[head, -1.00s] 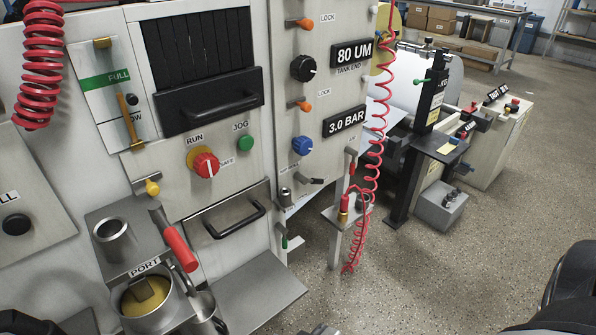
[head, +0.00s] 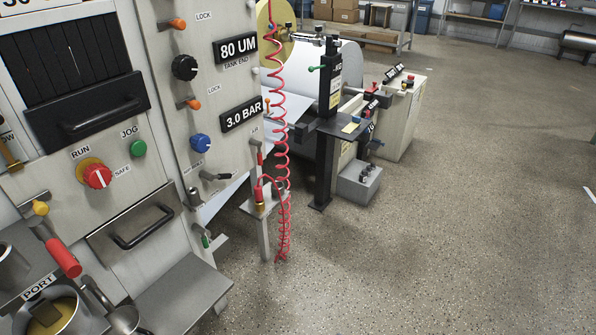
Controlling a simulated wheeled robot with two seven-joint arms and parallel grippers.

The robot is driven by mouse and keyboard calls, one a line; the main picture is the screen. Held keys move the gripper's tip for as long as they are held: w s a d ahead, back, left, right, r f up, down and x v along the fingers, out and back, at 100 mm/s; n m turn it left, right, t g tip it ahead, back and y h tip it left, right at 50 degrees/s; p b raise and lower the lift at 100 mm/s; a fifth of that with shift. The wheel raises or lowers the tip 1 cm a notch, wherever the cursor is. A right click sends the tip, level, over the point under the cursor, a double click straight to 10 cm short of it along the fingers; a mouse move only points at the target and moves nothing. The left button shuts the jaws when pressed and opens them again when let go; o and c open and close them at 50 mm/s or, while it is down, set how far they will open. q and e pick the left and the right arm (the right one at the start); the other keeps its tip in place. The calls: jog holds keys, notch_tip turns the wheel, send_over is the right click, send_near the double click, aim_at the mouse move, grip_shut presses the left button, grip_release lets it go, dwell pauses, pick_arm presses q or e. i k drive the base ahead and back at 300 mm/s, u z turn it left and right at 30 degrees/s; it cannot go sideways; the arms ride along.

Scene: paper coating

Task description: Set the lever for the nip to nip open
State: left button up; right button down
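No lever with a readable nip label shows in the head view. A black post (head: 325,150) stands beside the paper roll (head: 340,65), with a green-knobbed handle (head: 316,69) near its top and a small label too small to read. I cannot tell which of these is the nip lever. Neither of my grippers is in view.
The panel (head: 205,90) at left holds dials, orange-knobbed locks and the 80 UM and 3.0 BAR displays. A red coiled hose (head: 279,150) hangs before the post. A steel shelf (head: 185,300) juts out at lower left.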

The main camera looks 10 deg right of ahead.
aim_at(206, 175)
jog(key=z, duration=1)
jog(key=k, duration=0.7)
jog(key=u, duration=0.95)
jog(key=i, duration=1)
jog(key=k, duration=0.5)
jog(key=z, duration=1)
jog(key=i, duration=0.55)
jog(key=u, duration=1.4)
